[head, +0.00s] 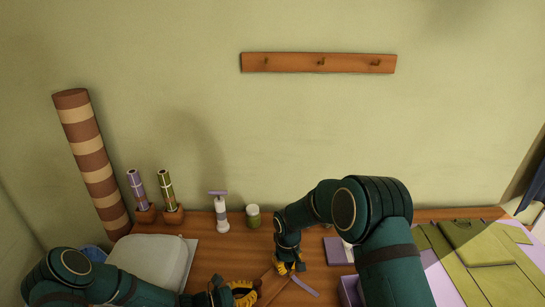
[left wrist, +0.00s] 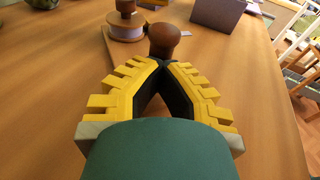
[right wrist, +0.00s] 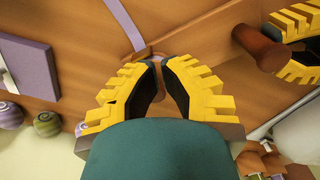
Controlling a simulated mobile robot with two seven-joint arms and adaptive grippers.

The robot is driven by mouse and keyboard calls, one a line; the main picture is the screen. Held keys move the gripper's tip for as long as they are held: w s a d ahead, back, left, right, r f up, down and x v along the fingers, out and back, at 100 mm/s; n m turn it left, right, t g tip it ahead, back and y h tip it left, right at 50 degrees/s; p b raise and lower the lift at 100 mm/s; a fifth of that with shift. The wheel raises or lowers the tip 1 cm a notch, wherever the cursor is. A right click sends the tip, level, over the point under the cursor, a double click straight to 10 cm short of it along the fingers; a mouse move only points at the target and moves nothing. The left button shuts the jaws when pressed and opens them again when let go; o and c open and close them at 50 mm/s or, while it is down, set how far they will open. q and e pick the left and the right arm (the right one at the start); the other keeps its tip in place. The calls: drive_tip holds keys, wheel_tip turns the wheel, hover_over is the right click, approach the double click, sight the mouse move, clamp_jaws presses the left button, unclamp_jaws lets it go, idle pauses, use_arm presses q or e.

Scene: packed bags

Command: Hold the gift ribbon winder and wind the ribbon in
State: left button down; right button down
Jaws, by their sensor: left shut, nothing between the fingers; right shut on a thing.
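The gift ribbon winder (head: 271,286) lies on the table, a brown wooden board with a spool (left wrist: 126,30) of pale purple ribbon. Its dark round-ended handle (left wrist: 165,38) points at my left gripper (left wrist: 163,64), which is shut and empty with its tips close to the handle end. The handle also shows in the right wrist view (right wrist: 259,47). My right gripper (head: 290,269) is shut on a part of the winder at the spool; its fingers (right wrist: 164,62) mostly hide that part. The loose ribbon tail (head: 304,286) runs out across the table (head: 205,258).
A purple box (head: 335,250) stands right of my right gripper. A pale rounded thing (head: 150,258) lies left. Green folded paper or bags (head: 478,245) cover the right side.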

drive_tip(key=shift+r, duration=2.3)
use_arm(q)
drive_tip(key=c, duration=1.7)
unclamp_jaws()
drive_tip(key=o, duration=0.4)
drive_tip(key=shift+o, duration=0.2)
drive_tip(key=shift+a, duration=0.1)
